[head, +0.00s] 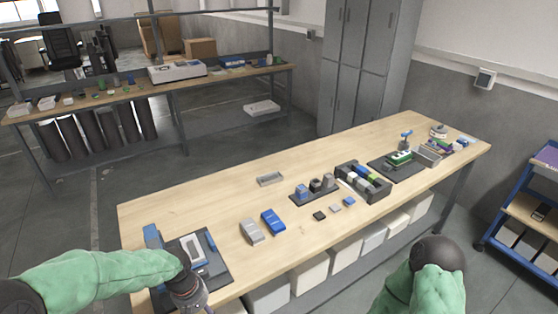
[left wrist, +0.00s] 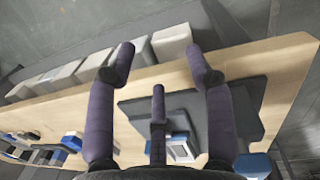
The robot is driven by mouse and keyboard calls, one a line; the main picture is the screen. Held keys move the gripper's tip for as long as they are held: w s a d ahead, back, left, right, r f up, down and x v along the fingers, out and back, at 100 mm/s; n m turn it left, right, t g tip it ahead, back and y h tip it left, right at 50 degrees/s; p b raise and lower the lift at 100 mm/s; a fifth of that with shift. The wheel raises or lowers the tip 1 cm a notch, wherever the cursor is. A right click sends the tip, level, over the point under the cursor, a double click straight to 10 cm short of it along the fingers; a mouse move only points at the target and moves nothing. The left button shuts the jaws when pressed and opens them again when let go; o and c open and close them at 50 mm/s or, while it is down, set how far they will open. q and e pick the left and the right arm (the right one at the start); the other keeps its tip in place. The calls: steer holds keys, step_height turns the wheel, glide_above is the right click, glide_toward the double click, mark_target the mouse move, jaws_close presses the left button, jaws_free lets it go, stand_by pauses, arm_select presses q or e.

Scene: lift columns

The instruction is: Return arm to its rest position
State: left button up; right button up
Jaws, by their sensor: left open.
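My left arm in its green sleeve (head: 110,272) reaches in from the left over the near left end of the wooden table. My left gripper (head: 195,305) is cut off by the bottom edge of the head view. In the left wrist view the left gripper (left wrist: 162,62) has its dark purple fingers spread wide, with nothing held between them. It is above the dark mat (left wrist: 245,108) at the table's end. My right arm (head: 425,290) shows at the lower right, beside the table's front edge, with a dark rounded joint. My right gripper is not seen.
The table (head: 225,188) carries a dark mat (head: 222,268) with a white and grey device, a grey block (head: 251,231), a blue block (head: 273,221), a black organizer (head: 372,192) and several small parts. White bins (head: 310,275) sit below. A blue cart (head: 530,210) stands right.

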arm_select(q)
steer(key=s+d+f+m+h, duration=0.1)
steer(key=s+d+f, duration=0.2)
steer(key=f, duration=0.4)
steer(key=s+d+f+m+h, duration=0.1)
steer(key=s+d+f, duration=0.3)
steer(key=f, duration=0.4)
steer(key=s+d+f+m, duration=0.3)
steer(key=s+d+f, duration=0.1)
steer(key=f, duration=0.3)
steer(key=shift+d+f+h, duration=0.15)
steer(key=shift+d+h, duration=0.05)
steer(key=shift+h, duration=0.2)
